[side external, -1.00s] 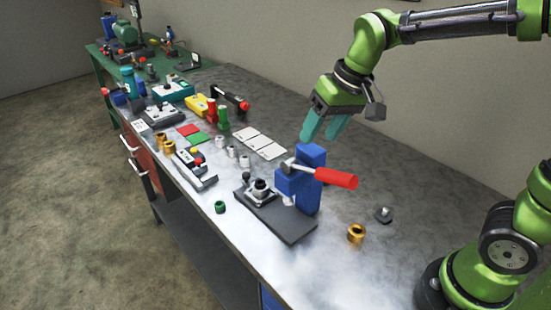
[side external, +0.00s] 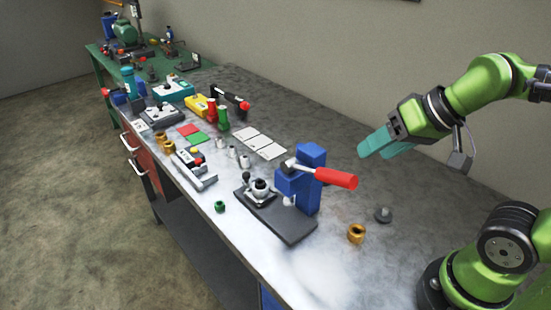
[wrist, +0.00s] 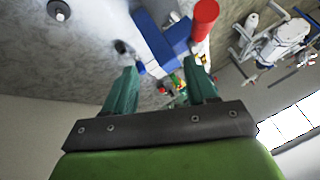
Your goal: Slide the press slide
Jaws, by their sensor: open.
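The press stands on the near part of the bench, with a blue column (side external: 313,180), a red-handled lever (side external: 336,178) and a dark base plate (side external: 285,222). A silver slide fixture with a black knob (side external: 259,187) sits on the plate, left of the column. My gripper (side external: 374,150) is open and empty, in the air right of the column, its teal fingers pointing left. In the wrist view the blue press (wrist: 165,40) and red handle (wrist: 205,14) show beyond my open fingers (wrist: 163,78). The slide is not clear there.
A brass fitting (side external: 356,233) and a grey knobbed part (side external: 383,214) lie right of the press. A green nut (side external: 220,206) lies left of the plate. White cards (side external: 258,144) and several coloured parts fill the far bench. The right rear bench top is mostly clear.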

